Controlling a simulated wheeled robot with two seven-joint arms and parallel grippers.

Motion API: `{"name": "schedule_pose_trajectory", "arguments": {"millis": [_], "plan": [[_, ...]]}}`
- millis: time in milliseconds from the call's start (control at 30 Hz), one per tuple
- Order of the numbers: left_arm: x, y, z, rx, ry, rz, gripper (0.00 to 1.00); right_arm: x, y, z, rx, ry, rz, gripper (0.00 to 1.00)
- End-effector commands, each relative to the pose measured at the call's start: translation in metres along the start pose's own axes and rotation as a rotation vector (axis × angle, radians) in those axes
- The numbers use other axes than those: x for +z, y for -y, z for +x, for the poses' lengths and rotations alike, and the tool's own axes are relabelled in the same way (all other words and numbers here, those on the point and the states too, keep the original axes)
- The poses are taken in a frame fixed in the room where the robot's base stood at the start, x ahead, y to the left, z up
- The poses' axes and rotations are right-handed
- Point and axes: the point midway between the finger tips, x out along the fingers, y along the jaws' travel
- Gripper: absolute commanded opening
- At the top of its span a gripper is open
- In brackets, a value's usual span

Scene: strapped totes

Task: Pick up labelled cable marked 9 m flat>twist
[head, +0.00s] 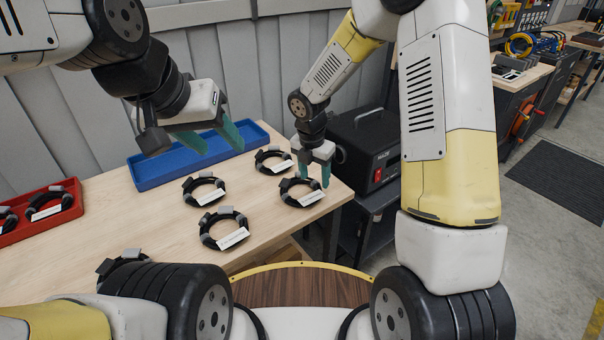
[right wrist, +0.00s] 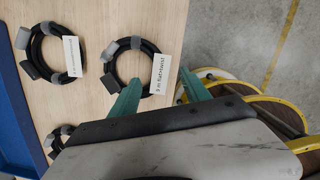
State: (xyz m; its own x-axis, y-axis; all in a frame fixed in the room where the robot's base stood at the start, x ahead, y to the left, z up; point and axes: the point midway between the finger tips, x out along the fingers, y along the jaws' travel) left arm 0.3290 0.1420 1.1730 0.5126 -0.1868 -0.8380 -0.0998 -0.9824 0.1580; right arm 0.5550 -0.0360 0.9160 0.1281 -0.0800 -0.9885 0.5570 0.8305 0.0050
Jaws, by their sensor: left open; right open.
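My right gripper (head: 313,178) is open and points down just above a coiled black cable (head: 288,186) at the table's right edge. In the right wrist view this cable (right wrist: 117,72) lies by the fingertips, its white label (right wrist: 158,74) between them. The label seems to read "m flat>twist"; its leading digit is hard to tell. Other labelled black coils lie at the back (head: 262,155), left (head: 187,190) and front (head: 207,228); their labels are unreadable here. My left gripper (head: 222,150) is open and empty above the blue tray.
The blue tray (head: 150,180) at the table's back looks empty. A red tray (head: 68,215) at the left holds black coils. Another coil (head: 125,258) is partly hidden behind my own body at the front. A black box (head: 365,140) stands right of the table.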

Motion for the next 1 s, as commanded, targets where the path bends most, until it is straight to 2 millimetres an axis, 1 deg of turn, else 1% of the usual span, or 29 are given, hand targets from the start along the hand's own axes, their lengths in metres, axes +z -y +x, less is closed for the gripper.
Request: {"name": "schedule_pose_trajectory", "arguments": {"millis": [100,333,500,600,700,900,967,1000], "plan": [[0.0,0.0,0.0,0.0,0.0,0.0,0.52,-0.001,-0.002,0.012,-0.002,-0.003,-0.028,0.55],[0.0,0.0,0.0,0.0,0.0,0.0,0.52,0.0,-0.002,0.038,-0.004,-0.003,-0.025,0.55],[0.0,0.0,0.0,0.0,0.0,0.0,0.52,0.002,-0.003,0.064,-0.004,-0.004,-0.023,0.55],[0.0,0.0,0.0,0.0,0.0,0.0,0.52,0.002,-0.003,0.075,-0.003,-0.003,-0.022,0.55],[0.0,0.0,0.0,0.0,0.0,0.0,0.52,0.003,-0.004,0.081,-0.002,-0.002,-0.022,0.55],[0.0,0.0,0.0,0.0,0.0,0.0,0.52,0.003,-0.004,0.081,-0.001,-0.002,-0.022,0.55],[0.0,0.0,0.0,0.0,0.0,0.0,0.52,0.003,-0.004,0.081,-0.001,-0.002,-0.021,0.45],[0.0,0.0,0.0,0.0,0.0,0.0,0.52,0.003,-0.004,0.081,-0.001,-0.002,-0.021,0.38]]}}
